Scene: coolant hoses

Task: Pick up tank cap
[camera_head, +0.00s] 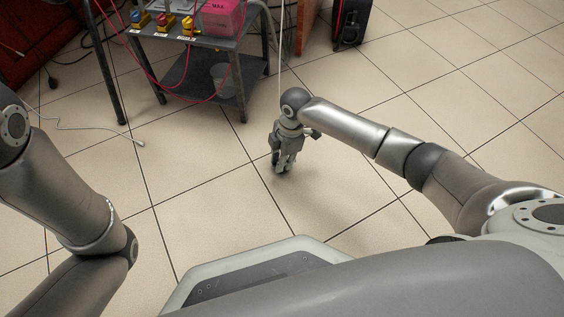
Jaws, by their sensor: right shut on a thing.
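My right gripper (283,167) points down above the tiled floor, near the middle of the view. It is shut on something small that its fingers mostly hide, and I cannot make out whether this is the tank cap. No tank cap can be told apart elsewhere in view. A pink tank (222,18) marked "MAX" stands on the cart at the top, cut by the frame edge. My left arm shows at the left, but its gripper is out of view.
A dark metal cart (184,47) bears several coloured valve-like parts (163,22), with red hoses hanging from it. A translucent bucket (226,78) is on its lower shelf. A black case (350,22) stands at the top. Thin cables lie at left. The floor at right is clear.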

